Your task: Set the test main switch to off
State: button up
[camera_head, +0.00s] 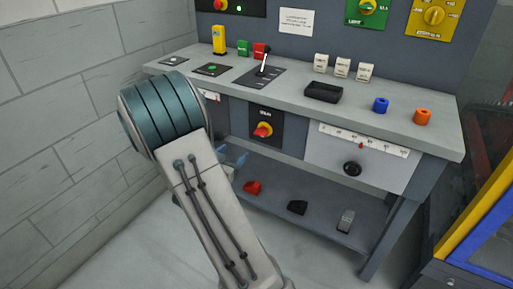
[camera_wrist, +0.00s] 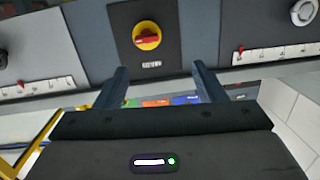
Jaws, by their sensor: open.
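The main switch (camera_head: 262,131) is a red handle on a yellow disc, set in a black plate on the front of the bench below its top. It also shows in the wrist view (camera_wrist: 147,36), with the red handle lying roughly crosswise. My gripper (camera_wrist: 160,68) is open and empty, its two fingers apart and pointing toward the panel, with the switch beyond the tips and not touched. In the head view, my arm hides most of the gripper; only bluish finger parts (camera_head: 236,157) show, below and left of the switch.
The bench top (camera_head: 435,133) carries a lever (camera_head: 264,62), a black block (camera_head: 322,92) and blue and orange rings. A dial panel with a black knob (camera_head: 352,168) is right of the switch. Several items lie on the lower shelf (camera_head: 325,228). A yellow-framed unit (camera_head: 487,222) stands at right.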

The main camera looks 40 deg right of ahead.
aim_at(259, 134)
jog(key=shift+m+g+h, duration=0.3)
jog(key=shift+g+h, duration=0.2)
jog(key=shift+h, duration=0.2)
jog(key=x, duration=0.4)
jog(key=b+x, duration=0.1)
jog(key=x, duration=0.4)
jog(key=s+b+x, duration=0.1)
jog(key=x, duration=0.4)
jog(key=shift+s+d+f, duration=0.1)
jog(key=shift+d+f, duration=0.2)
jog(key=shift+f, duration=0.05)
jog(key=shift+a, duration=0.1)
jog(key=c, duration=1)
